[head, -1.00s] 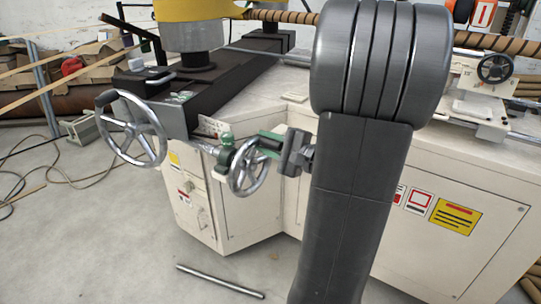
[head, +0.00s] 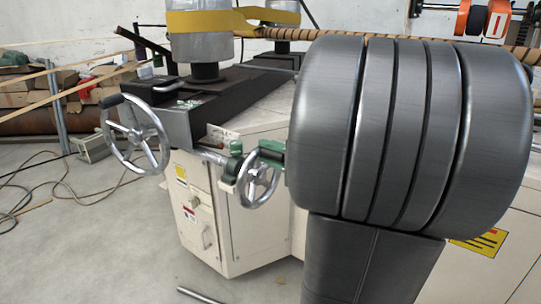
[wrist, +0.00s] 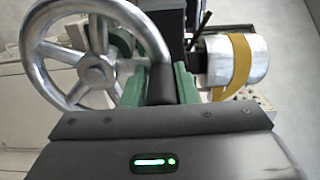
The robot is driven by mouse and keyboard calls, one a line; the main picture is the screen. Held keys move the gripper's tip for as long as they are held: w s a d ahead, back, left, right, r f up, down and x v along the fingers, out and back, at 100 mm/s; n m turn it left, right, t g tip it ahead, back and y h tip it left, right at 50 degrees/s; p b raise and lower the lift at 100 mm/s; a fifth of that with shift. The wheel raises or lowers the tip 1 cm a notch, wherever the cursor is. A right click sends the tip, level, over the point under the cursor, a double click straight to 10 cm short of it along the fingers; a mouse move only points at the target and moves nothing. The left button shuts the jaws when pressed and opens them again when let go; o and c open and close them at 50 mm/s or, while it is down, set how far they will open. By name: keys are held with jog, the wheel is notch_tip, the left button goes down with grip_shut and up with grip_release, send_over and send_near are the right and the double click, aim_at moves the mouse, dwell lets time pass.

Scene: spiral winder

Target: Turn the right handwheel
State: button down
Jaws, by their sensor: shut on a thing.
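The right handwheel (head: 248,186) is the smaller silver spoked wheel on the front of the white machine. It fills the upper left of the wrist view (wrist: 42,50). My gripper (head: 270,152) is at its upper right side in the head view, partly hidden behind my arm. In the wrist view my gripper's green fingers (wrist: 160,78) are shut around a dark grip-like part at the wheel's right rim. Just where this part joins the wheel is hard to see.
A larger handwheel (head: 127,133) with a black handle stands to the left. A yellow-banded silver cylinder (head: 200,42) sits on the machine behind. A metal rod (head: 196,295) and loose cables (head: 22,190) lie on the floor. Open floor is at the left.

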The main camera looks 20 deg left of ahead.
jog(key=shift+r, duration=0.35)
jog(key=c, duration=1.2)
grip_release()
jog(key=shift+c, duration=0.2)
jog(key=shift+f, duration=0.15)
jog(key=shift+d, duration=0.1)
jog(key=p+v, duration=0.2)
jog(key=v, duration=1.1)
jog(key=shift+d+p, duration=0.3)
jog(key=shift+p, duration=0.05)
jog(key=shift+s, duration=0.1)
jog(key=shift+b+x, duration=1.4)
jog(key=shift+x, duration=5.5)
jog(key=shift+s+f, duration=0.1)
